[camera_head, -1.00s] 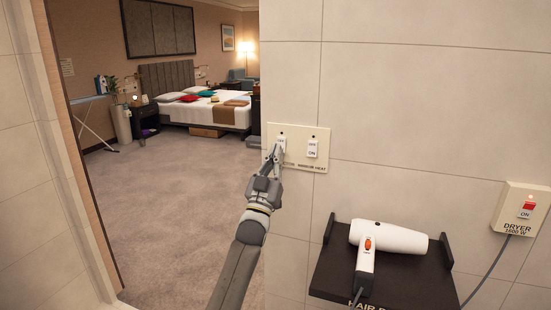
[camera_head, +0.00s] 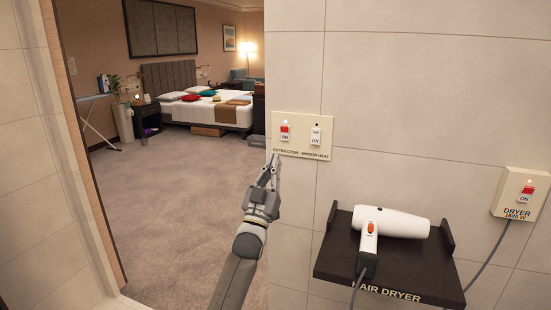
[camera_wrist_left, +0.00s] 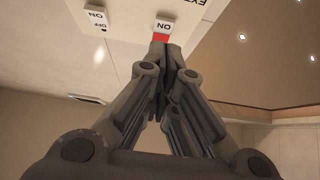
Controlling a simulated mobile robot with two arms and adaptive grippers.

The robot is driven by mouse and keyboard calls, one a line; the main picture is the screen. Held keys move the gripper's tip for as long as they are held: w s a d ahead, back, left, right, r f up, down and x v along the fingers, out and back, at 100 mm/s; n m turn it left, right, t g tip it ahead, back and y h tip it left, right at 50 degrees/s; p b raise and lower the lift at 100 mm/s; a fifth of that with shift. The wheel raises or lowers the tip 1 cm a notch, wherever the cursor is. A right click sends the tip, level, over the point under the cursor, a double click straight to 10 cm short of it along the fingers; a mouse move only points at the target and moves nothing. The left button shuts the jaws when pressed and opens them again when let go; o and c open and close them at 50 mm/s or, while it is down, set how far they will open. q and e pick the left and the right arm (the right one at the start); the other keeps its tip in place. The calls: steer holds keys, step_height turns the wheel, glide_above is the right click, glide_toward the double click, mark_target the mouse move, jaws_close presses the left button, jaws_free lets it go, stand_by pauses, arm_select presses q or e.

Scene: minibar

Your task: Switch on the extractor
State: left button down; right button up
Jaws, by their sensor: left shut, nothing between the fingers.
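The extractor switch (camera_head: 285,134) is the left rocker on a cream wall plate (camera_head: 301,147) labelled EXTRACTOR and MIRROR HEAT. Its red part shows above ON, and a light above it is lit. The mirror heat switch (camera_head: 315,137) beside it shows no red, and its lamp looks dark. My left gripper (camera_head: 270,170) is shut and empty, just below and left of the plate, apart from the switch in the head view. In the left wrist view its fingertips (camera_wrist_left: 164,48) overlap the red part of the extractor switch (camera_wrist_left: 165,27). My right gripper is out of view.
A hair dryer (camera_head: 402,223) lies on a dark shelf (camera_head: 390,278) at the lower right. A dryer switch box (camera_head: 520,195) with a cord is on the wall. A doorway at left opens onto a carpeted room with a bed (camera_head: 220,113).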

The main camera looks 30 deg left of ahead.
arm_select(q)
steer(key=shift+w+f+b+v, duration=0.15)
steer(key=shift+b+v, duration=0.1)
steer(key=shift+v, duration=0.7)
steer(key=shift+w+f+b+v, duration=0.1)
steer(key=shift+f+b+v, duration=0.15)
steer(key=shift+v, duration=0.7)
steer(key=shift+w+f+b+v, duration=0.1)
steer(key=shift+b+v, duration=0.15)
steer(key=shift+v, duration=0.7)
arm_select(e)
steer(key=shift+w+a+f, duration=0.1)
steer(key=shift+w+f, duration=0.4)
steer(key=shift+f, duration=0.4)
arm_select(q)
steer(key=shift+a, duration=0.1)
